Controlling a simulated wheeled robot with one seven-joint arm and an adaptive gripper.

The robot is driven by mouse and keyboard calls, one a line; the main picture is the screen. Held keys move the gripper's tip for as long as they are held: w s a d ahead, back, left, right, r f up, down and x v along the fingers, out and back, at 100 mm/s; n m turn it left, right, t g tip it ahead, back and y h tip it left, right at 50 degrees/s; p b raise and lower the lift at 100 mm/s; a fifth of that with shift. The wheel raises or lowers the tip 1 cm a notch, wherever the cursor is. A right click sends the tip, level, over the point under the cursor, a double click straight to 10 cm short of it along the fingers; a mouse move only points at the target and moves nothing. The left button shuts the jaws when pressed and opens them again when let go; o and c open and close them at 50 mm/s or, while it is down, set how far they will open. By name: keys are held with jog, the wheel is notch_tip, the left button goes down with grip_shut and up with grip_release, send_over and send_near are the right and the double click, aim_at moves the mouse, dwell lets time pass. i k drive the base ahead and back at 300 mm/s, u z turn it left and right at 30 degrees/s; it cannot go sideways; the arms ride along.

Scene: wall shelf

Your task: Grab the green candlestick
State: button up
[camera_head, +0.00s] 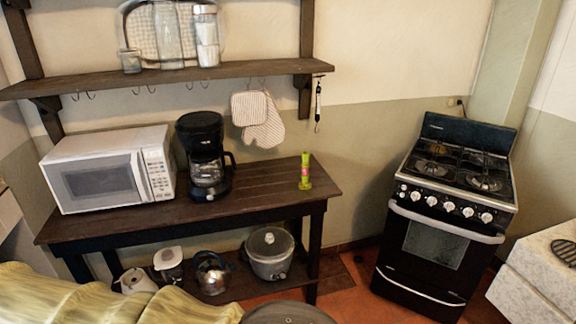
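The green candlestick (305,172) stands upright near the right end of the dark wooden table (262,176). It is bright yellow-green with a pinkish-red patch on its middle. Nothing touches it, and the tabletop around it is bare. My gripper is not in this view, so I cannot see whether it is open or shut.
A black coffee maker (205,157) and a white microwave (108,168) stand left of the candlestick. A wall shelf (170,77) with jars hangs above, with mitts below it. A black stove (446,214) stands right. Pots sit on the lower shelf. Yellowish fabric (95,300) fills the lower left.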

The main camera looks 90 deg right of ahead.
aim_at(304, 185)
jog(key=z, duration=0.7)
jog(key=i, duration=1.15)
jog(key=z, duration=2.15)
jog(key=i, duration=1.1)
jog(key=z, duration=0.85)
jog(key=i, duration=0.3)
jog(key=z, duration=0.05)
